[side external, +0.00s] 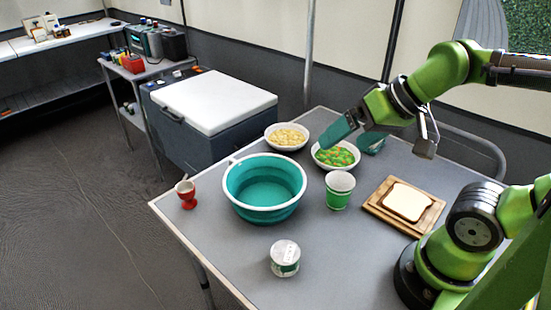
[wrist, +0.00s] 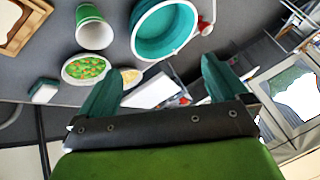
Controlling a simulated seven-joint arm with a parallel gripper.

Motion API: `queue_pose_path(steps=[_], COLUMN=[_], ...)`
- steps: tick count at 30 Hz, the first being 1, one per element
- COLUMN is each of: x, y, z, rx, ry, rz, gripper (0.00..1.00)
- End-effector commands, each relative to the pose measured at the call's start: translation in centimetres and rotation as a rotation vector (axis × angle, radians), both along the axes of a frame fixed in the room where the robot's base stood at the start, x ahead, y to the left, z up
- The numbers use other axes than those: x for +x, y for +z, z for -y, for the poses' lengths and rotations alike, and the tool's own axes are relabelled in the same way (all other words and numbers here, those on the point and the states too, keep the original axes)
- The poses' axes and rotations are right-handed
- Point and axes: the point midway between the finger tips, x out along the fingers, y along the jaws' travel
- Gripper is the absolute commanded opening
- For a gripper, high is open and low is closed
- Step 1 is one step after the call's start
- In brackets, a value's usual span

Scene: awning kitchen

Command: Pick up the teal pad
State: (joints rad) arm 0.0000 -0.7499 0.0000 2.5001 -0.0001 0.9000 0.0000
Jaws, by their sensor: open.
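My gripper (side external: 327,143) has teal fingers and is over the food bowl, to the left of the pad in the side view. In the wrist view my gripper (wrist: 158,75) has its fingers wide apart with nothing held between them.
The bowl of green and orange food (side external: 336,156) is beside the pad. A pale food bowl (side external: 286,137), green cup (side external: 339,192), teal tub (side external: 264,212), red egg cup (side external: 187,194), lidded tub (side external: 285,259) and bread board (side external: 376,211) share the table (side external: 230,255). A cooler (side external: 215,100) stands behind.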

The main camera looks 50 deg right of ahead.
Motion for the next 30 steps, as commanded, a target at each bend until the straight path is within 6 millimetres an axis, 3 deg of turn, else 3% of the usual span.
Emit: queue_pose_path(steps=[5,8,11,17,21,27,30], x=[0.1,0.9,3.1,8.0,10.2,10.9,10.5], y=[-0.2,-1.4,-1.6,-1.9,-3.1,-5.9,-7.1], z=[0.5,1.9,4.7,13.3,20.6,31.4,35.8], rx=[0.0,0.005,0.006,-0.054,-0.108,-0.174,-0.207], ry=[-0.02,-0.075,-0.161,-0.224,-0.192,-0.055,0.056], rz=[-0.011,-0.069,-0.129,-0.275,-0.382,-0.527,-0.581], gripper=[1.0,1.0,1.0,1.0,1.0,1.0,1.0])
